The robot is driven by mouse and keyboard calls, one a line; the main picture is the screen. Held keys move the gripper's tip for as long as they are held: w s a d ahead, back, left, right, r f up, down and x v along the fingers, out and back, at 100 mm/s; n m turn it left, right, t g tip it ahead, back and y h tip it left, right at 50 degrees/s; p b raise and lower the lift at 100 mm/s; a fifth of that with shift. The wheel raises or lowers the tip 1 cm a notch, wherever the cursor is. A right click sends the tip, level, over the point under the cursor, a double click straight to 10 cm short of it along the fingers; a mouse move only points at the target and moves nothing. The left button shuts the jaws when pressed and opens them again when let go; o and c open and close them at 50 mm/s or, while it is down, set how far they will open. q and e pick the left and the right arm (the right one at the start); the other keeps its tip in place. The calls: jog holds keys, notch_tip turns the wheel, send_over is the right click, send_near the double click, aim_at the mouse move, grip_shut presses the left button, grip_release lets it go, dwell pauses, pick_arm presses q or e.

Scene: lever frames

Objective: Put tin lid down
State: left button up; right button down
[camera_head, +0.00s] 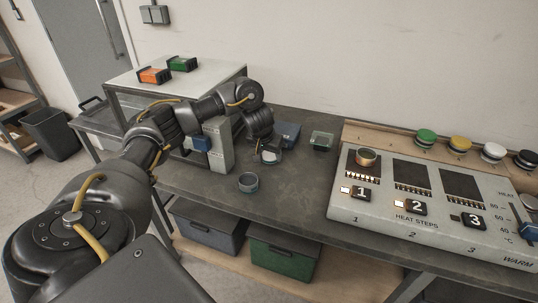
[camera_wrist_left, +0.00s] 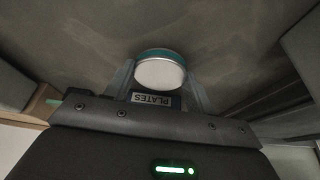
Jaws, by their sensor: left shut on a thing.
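My left gripper (camera_head: 268,150) is shut on a round tin lid (camera_wrist_left: 160,72) with a pale flat face and a teal rim, held between the two fingers in the left wrist view. In the head view the lid shows as a small pale disc (camera_head: 271,156) at the fingertips, over the dark bench (camera_head: 295,185). I cannot tell whether it touches the bench. My right gripper is not in view.
A blue box (camera_head: 288,132) and a small green tray (camera_head: 321,140) stand behind the gripper. A grey cabinet (camera_head: 218,150) is to its left. The bench between tin and panel is clear.

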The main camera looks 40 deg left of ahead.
aim_at(266, 159)
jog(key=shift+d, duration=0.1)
pick_arm(q)
jog(key=shift+f, duration=0.15)
jog(key=o, duration=1)
jog(key=shift+c, duration=0.2)
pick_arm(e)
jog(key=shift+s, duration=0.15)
pick_arm(q)
jog(key=p+v, duration=0.1)
jog(key=v, duration=0.1)
jog(key=p+v, duration=0.1)
jog(key=v, duration=0.1)
jog(key=p+v, duration=0.2)
jog(key=shift+w+a+r, duration=0.1)
jog(key=shift+r, duration=0.35)
jog(key=shift+s+p+v, duration=0.2)
jog(key=shift+p+v, duration=1.05)
jog(key=shift+v, duration=1.5)
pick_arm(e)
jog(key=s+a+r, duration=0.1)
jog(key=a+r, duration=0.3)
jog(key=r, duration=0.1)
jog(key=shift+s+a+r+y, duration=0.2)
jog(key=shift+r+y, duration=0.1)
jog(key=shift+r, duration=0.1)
